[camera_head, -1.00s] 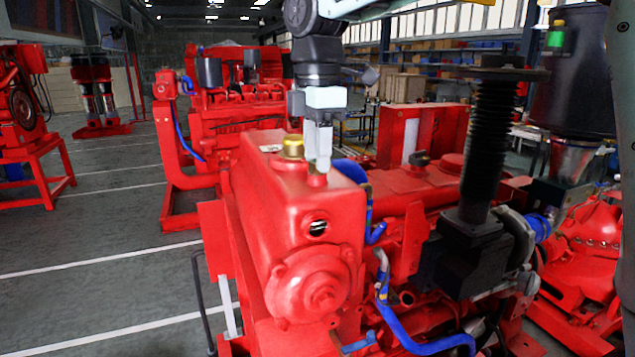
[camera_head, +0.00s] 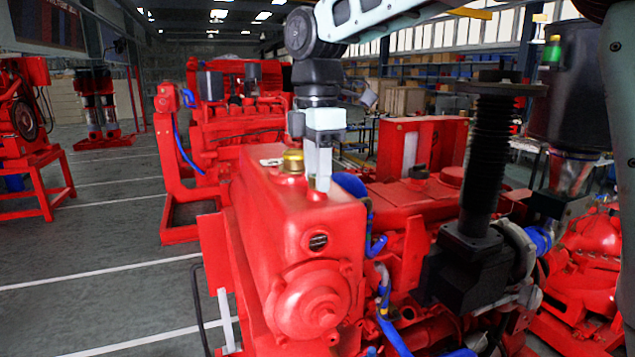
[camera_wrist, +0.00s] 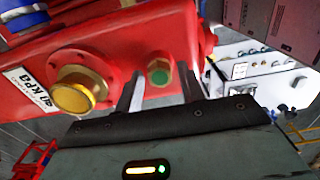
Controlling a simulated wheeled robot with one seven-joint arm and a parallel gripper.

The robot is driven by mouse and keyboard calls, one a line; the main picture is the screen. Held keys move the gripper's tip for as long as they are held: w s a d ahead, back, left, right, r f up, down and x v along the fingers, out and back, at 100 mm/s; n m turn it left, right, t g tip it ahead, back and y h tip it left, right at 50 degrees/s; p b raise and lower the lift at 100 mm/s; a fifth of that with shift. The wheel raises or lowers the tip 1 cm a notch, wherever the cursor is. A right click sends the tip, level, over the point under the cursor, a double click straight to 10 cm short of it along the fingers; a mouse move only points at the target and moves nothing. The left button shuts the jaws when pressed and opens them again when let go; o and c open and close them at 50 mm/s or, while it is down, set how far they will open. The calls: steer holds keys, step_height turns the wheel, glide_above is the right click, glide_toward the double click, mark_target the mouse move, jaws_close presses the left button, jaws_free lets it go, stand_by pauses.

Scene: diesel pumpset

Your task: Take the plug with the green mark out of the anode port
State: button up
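The plug with the green mark (camera_wrist: 159,73) sits in a raised port on the red tank (camera_wrist: 120,50). It has a green centre in a brass-coloured rim. My gripper (camera_wrist: 162,95) is open, with one finger on each side of the plug in the wrist view; contact is not visible. In the head view, my gripper (camera_head: 320,188) points down at the top of the red tank (camera_head: 330,215), next to a small red boss. The plug's green face cannot be made out there.
A brass cap (camera_head: 291,161) stands close left of my gripper, beside a white label; the cap also shows in the wrist view (camera_wrist: 75,97). A black bellows column (camera_head: 487,160) rises to the right.

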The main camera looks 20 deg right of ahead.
stand_by(0.8)
jaws_close()
